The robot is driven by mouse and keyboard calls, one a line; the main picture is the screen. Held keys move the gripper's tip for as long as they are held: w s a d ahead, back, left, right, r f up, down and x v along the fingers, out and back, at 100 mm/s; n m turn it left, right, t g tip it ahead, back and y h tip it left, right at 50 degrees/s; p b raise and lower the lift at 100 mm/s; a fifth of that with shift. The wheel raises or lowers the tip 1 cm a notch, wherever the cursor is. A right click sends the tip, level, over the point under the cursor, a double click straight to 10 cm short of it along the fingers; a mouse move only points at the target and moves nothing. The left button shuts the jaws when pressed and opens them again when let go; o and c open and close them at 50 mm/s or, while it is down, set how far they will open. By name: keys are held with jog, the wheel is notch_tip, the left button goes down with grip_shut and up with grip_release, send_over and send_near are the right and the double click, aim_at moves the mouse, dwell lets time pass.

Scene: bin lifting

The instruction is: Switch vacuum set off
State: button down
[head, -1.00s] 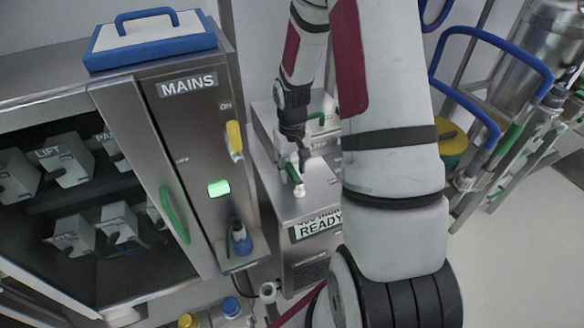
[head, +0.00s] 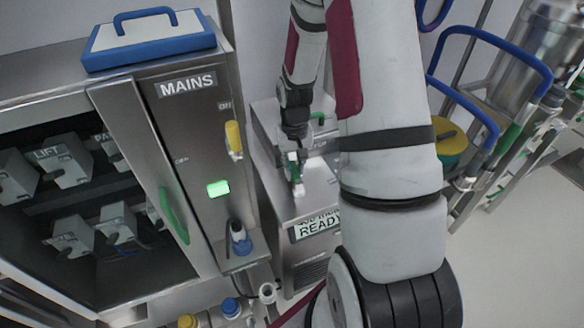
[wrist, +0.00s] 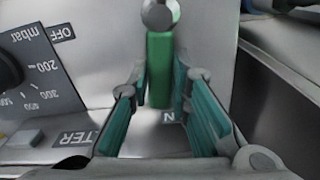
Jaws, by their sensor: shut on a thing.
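The vacuum set (head: 318,188) is a steel box with a sign reading READY on its front, beside the MAINS cabinet. A green lever (wrist: 159,70) hangs below a round metal pivot in the wrist view. An OFF label lies left of the lever, and a partly covered label ending in N lies below it. My gripper (head: 295,170) is over the vacuum set's top in the head view. In the wrist view my gripper (wrist: 160,88) has its teal-padded fingers on both sides of the lever, shut on it.
The MAINS cabinet (head: 188,130) stands left, with a yellow switch handle (head: 234,138) and a lit green lamp (head: 218,188). Blue-handled rails (head: 500,55) stand right.

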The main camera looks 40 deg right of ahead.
jog(key=m, duration=0.1)
jog(key=s+d+m, duration=0.1)
jog(key=m, duration=0.1)
jog(key=shift+d+m, duration=0.2)
jog(key=shift+m, duration=0.1)
jog(key=m, duration=0.1)
jog(key=s+m, duration=0.1)
jog(key=m, duration=0.1)
jog(key=d+m, duration=0.1)
jog(key=shift+s+m+b, duration=0.3)
jog(key=shift+b, duration=0.05)
jog(key=m, duration=0.1)
jog(key=s+m, duration=0.1)
jog(key=m, duration=0.2)
jog(key=shift+s+d, duration=0.2)
jog(key=shift+s, duration=0.2)
jog(key=shift+s+a+m, duration=0.1)
jog(key=shift+s+m, duration=0.3)
jog(key=shift+m, duration=0.55)
jog(key=shift+s+m, duration=0.35)
jog(key=shift+m, duration=0.6)
jog(key=c, duration=1.5)
grip_release()
